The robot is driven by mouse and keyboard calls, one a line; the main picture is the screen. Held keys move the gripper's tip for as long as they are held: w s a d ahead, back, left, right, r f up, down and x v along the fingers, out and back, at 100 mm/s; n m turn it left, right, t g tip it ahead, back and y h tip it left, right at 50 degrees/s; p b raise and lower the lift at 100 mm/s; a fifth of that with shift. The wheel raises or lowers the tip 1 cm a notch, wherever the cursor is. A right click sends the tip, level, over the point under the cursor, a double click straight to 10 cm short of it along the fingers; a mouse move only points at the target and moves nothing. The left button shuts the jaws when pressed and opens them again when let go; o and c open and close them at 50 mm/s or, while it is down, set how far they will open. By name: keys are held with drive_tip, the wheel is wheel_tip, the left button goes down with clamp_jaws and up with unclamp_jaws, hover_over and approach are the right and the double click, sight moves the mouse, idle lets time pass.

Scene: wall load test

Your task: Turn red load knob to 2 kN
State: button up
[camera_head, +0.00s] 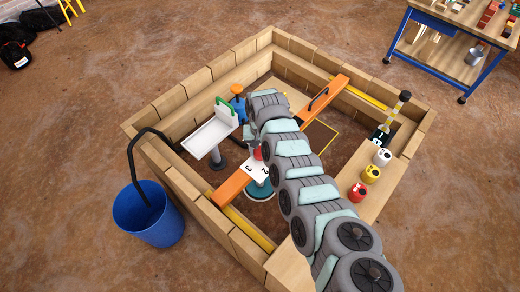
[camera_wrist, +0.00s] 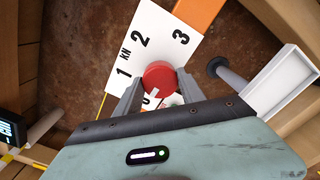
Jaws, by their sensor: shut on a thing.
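The red load knob (camera_wrist: 160,76) is round and sits on a white dial plate (camera_wrist: 143,38) marked 0, 1, 2, 3 and kN. My gripper (camera_wrist: 159,88) is shut on the knob in the wrist view, one finger on each side. The 0 is partly covered near the knob and my gripper. I cannot see a pointer on the knob, so its setting is unclear. In the head view the knob (camera_head: 257,153) shows as a small red patch beside my gripper, above the white plate (camera_head: 257,171).
A timber-walled pit (camera_head: 195,90) surrounds the work area. An orange beam (camera_head: 233,186) crosses it by the dial. A white tray (camera_head: 209,136) on a post stands left of my gripper. A blue bucket (camera_head: 150,215) stands outside.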

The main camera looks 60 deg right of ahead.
drive_tip(key=shift+w+a+r+m+p, duration=0.1)
drive_tip(key=shift+m+p, duration=0.35)
drive_tip(key=shift+m, duration=0.45)
drive_tip(key=m+p, duration=0.1)
drive_tip(key=m, duration=0.3)
drive_tip(key=m+p, duration=0.1)
drive_tip(key=m, duration=0.4)
drive_tip(key=shift+m+p, duration=0.4)
drive_tip(key=shift+m+b, duration=0.35)
drive_tip(key=shift+m, duration=0.65)
drive_tip(key=m+b, duration=0.1)
drive_tip(key=m, duration=0.1)
drive_tip(key=m+b, duration=0.2)
drive_tip(key=shift+f, duration=0.35)
drive_tip(key=m+b, duration=0.4)
drive_tip(key=m, duration=0.1)
drive_tip(key=shift+r+m, duration=0.15)
drive_tip(key=shift+m, duration=0.15)
